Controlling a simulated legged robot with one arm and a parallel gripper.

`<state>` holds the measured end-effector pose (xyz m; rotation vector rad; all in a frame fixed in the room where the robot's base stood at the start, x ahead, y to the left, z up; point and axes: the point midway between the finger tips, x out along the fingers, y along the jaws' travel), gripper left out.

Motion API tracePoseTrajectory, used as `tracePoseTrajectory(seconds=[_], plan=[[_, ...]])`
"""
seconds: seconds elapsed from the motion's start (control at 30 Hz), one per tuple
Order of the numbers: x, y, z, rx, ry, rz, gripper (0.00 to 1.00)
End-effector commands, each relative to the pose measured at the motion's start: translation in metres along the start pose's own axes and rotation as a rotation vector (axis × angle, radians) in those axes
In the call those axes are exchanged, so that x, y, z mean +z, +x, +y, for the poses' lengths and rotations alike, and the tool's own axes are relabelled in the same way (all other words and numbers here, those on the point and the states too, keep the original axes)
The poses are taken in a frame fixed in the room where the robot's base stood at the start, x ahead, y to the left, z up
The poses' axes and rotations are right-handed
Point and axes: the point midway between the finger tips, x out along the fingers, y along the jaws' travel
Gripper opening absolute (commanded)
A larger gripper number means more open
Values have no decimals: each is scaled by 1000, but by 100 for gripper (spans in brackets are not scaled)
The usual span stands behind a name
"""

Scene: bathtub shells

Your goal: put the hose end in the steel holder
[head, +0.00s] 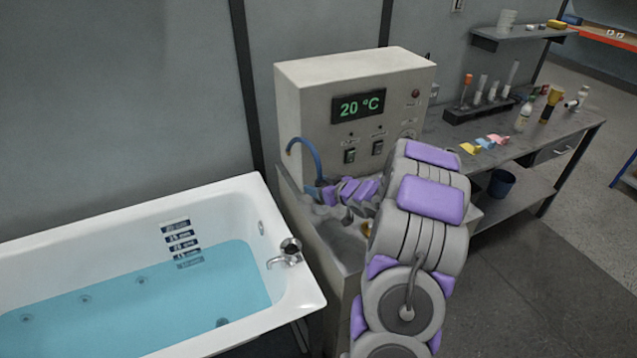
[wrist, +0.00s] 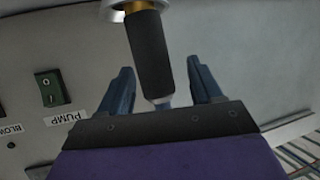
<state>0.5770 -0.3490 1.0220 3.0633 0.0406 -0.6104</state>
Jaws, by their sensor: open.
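The hose end (wrist: 150,52), a dark cylinder with a grey-blue tail, stands between the two fingers of my gripper (wrist: 159,64) in the wrist view. My gripper is open, with a visible gap on each side of the hose end. A shiny metal ring, apparently the steel holder (wrist: 116,9), surrounds the far end of the dark cylinder at the top edge; how deep it sits cannot be told. In the head view my gripper (head: 320,191) is low at the front of the control cabinet, beside the blue hose (head: 309,150). The hose end and holder are not clear there.
The control cabinet (head: 310,96) shows 20 °C and carries switches, including a green PUMP switch (wrist: 51,87). The water-filled bathtub (head: 120,222) with its tap (head: 285,258) is at the left. A workbench (head: 545,140) with bottles stands at the right. Floor is clear at lower right.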

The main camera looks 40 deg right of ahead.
Motion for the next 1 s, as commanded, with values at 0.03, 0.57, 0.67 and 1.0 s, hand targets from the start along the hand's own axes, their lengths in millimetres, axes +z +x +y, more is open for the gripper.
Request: tracePoseTrajectory(seconds=[0.03,0.57,0.67,1.0], plan=[[-1,-13,5,4,6,0,65],[0,-88,4,3,2,0,65],[-1,-90,1,3,-2,0,65],[-24,-82,-6,124,-76,-172,65]])
